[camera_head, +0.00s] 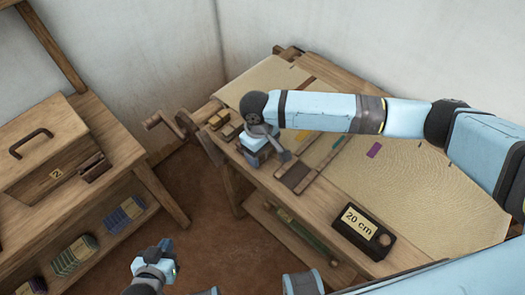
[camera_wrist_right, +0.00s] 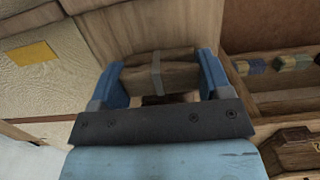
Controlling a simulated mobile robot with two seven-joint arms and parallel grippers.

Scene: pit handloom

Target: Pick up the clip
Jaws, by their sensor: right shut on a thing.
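The clip (camera_wrist_right: 140,78), a brown wooden block with a grey band around its middle, lies between the two blue fingers of my right gripper (camera_head: 258,158) in the right wrist view. The fingers touch its two ends. In the head view this gripper is over the left end of the loom table, and its own wrist and fingers hide the clip. My left gripper (camera_head: 163,251) is low at the bottom left, over the floor and away from the table. Whether its fingers are open or shut is unclear.
Similar wooden blocks (camera_head: 220,119) lie at the loom table's left corner, beside a wooden crank (camera_head: 165,120). Cloth (camera_head: 410,185) covers much of the table. A black "20 cm" block (camera_head: 363,232) stands at the front edge. A shelf bench with a handled box (camera_head: 48,150) is at left.

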